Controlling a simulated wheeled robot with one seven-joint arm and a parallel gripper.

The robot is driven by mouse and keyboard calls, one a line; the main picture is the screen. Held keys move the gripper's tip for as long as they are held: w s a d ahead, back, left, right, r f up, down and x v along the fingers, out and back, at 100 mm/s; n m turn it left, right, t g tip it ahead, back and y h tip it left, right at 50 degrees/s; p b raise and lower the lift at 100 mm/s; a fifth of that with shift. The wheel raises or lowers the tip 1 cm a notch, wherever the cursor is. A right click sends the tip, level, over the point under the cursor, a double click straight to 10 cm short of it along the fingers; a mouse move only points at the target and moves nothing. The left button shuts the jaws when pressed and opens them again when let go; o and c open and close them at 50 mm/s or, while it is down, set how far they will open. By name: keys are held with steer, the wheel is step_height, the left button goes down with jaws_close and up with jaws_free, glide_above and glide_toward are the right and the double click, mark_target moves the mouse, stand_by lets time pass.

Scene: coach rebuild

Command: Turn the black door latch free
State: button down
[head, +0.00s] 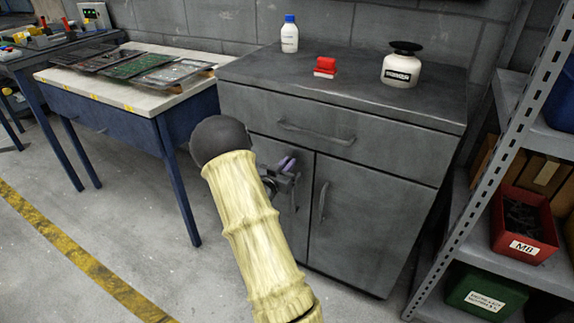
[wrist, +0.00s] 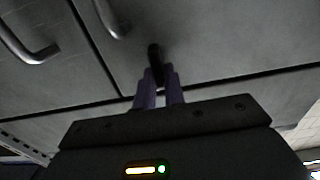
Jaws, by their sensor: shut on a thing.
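The black latch (wrist: 154,52) stands out from the face of the grey cabinet (head: 379,216) in the wrist view. My gripper (wrist: 158,76) has its two purple fingers on either side of the latch and is shut on it. In the head view my gripper (head: 287,164) is at the upper part of the left cabinet door, below the drawer. I cannot pick out the latch there, as the gripper and arm cover it. The cabinet doors and the drawer look closed.
Silver bar handles (head: 324,202) stick out near the gripper. A bottle (head: 289,35), a red object (head: 325,67) and a white jar (head: 400,68) stand on the cabinet. A workbench (head: 143,92) is to the left, a shelf rack (head: 490,165) close on the right.

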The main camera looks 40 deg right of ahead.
steer(key=shift+n+p, duration=0.4)
steer(key=n+p, duration=0.3)
steer(key=n, duration=0.2)
steer(key=n+p, duration=0.4)
steer(key=n, duration=0.1)
steer(key=w+f+n+p, duration=0.1)
steer(key=n+p, duration=0.2)
steer(key=n, duration=0.3)
steer(key=shift+a+p, duration=0.25)
steer(key=shift+p, duration=0.05)
steer(key=shift+f, duration=0.1)
steer(key=c, duration=1.5)
jaws_free()
